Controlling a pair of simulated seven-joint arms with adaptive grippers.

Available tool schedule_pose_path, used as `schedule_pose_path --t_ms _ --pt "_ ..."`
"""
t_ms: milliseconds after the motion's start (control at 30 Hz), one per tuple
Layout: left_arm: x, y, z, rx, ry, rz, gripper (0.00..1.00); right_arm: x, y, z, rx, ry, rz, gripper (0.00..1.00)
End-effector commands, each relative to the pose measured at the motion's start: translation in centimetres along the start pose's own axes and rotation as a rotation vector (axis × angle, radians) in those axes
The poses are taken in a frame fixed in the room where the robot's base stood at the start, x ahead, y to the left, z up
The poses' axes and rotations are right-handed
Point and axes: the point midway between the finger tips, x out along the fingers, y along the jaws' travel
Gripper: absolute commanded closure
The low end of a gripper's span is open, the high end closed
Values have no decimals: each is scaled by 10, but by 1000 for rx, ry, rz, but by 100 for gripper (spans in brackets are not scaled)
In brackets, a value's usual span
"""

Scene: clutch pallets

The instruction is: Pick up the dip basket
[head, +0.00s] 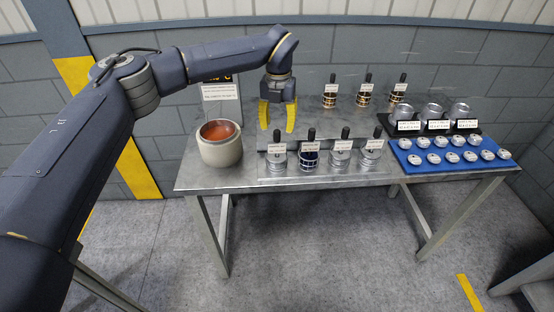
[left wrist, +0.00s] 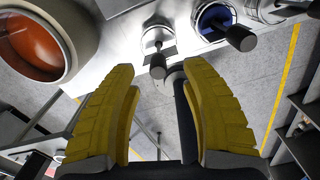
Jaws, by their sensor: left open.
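Several small containers with upright black handles and white tags stand on the metal table; I cannot read the tags. In the front row, a wire-sided basket with a dark blue inside (head: 309,160) stands second from left. It also shows in the left wrist view (left wrist: 211,20). A silver container (head: 277,163) stands left of it, its handle pointing up towards my left gripper (head: 277,130). Copper-coloured wire baskets (head: 330,100) stand in the back row. My left gripper is open and empty, pointing down above the leftmost front container (left wrist: 158,36). My right gripper is out of view.
A pale pot with orange-brown contents (head: 219,149) stands left of the gripper. A blue mat (head: 408,168) with several small silver discs and a black tray with metal cylinders (head: 433,112) lie right. A sign (head: 222,107) stands behind. The table's front edge is close.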

Motion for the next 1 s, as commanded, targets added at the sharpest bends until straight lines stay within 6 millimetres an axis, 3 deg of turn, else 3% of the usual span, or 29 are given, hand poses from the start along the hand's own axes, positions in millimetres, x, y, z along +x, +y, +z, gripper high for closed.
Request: schedule_pose_path --t_ms 267,567,900,1000 --pt "34 2 -3 -1 3 -1 54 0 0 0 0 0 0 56" --pt "37 3 -2 -1 0 0 53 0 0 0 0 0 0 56" --pt "37 2 -2 -1 1 0 93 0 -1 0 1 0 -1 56" --pt "37 2 -2 -1 1 0 100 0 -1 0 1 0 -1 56"
